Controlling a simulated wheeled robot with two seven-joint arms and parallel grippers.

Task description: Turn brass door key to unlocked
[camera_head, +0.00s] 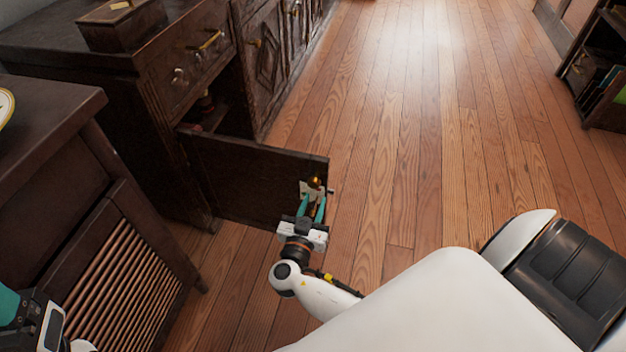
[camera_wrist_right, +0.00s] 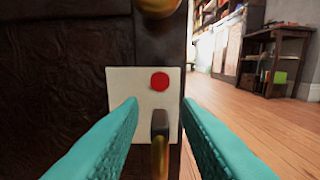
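The brass key (camera_wrist_right: 160,145) stands edge-on and upright in front of a white plate (camera_wrist_right: 118,85) on the open cabinet door (camera_head: 245,180). A red dot (camera_wrist_right: 160,82) shows on the plate just above the key. My right gripper (camera_wrist_right: 160,112) is open, with one teal finger on each side of the key and visible gaps between. In the head view my right gripper (camera_head: 313,200) is at the door's free edge, and the key is too small to tell there. My left gripper (camera_head: 10,305) shows only partly at the lower left edge.
A brass knob (camera_head: 314,182) sits on the door above the plate. A dark box (camera_head: 120,25) stands on the cabinet top. A slatted dark cabinet (camera_head: 125,280) stands at the left. Wooden floor (camera_head: 420,120) to the right of the door is clear.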

